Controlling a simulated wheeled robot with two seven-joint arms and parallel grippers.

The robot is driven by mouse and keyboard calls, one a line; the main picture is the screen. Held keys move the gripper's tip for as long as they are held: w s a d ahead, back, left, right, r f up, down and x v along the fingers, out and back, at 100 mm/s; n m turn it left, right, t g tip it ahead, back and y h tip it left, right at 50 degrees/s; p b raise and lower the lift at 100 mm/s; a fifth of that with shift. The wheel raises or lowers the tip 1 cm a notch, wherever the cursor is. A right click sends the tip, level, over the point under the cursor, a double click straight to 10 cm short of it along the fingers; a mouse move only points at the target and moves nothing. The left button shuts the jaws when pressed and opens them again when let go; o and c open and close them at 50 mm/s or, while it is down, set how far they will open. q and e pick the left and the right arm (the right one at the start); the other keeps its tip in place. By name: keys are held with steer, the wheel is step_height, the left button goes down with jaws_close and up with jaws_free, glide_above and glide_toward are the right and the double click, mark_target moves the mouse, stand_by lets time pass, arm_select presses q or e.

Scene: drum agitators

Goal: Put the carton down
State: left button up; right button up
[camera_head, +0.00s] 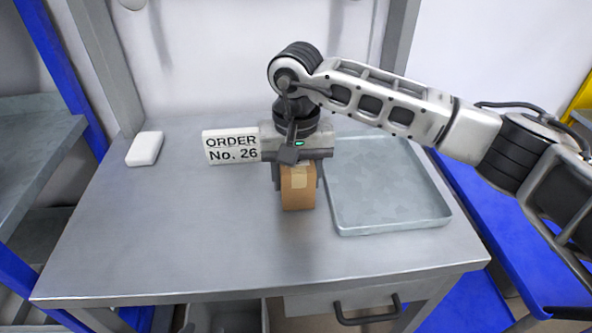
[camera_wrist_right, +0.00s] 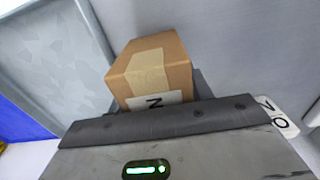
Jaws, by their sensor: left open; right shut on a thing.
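The carton (camera_head: 298,190) is a small brown box with a paler tape strip. My right gripper (camera_head: 298,178) is shut on it from above, with a finger on each side. The carton is upright over the table, just left of the tray; I cannot tell for sure whether its base touches the tabletop. In the right wrist view the carton (camera_wrist_right: 152,72) shows its taped top and a white label with a letter, partly hidden by the gripper body. My left gripper is not clearly seen in either view.
The grey metal table (camera_head: 170,240) is clear at the left and front. An empty shallow tray (camera_head: 390,228) lies at the right. A white sign reading "ORDER No. 26" (camera_head: 228,147) stands behind the carton, left of my gripper. A white block (camera_head: 145,148) lies at the back left.

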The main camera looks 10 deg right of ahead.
steer(key=shift+f, duration=0.1)
steer(key=shift+f, duration=0.1)
steer(key=o, duration=0.7)
steer(key=shift+f+b, duration=0.1)
steer(key=shift+b, duration=0.25)
steer(key=shift+c, duration=0.2)
steer(key=o, duration=0.4)
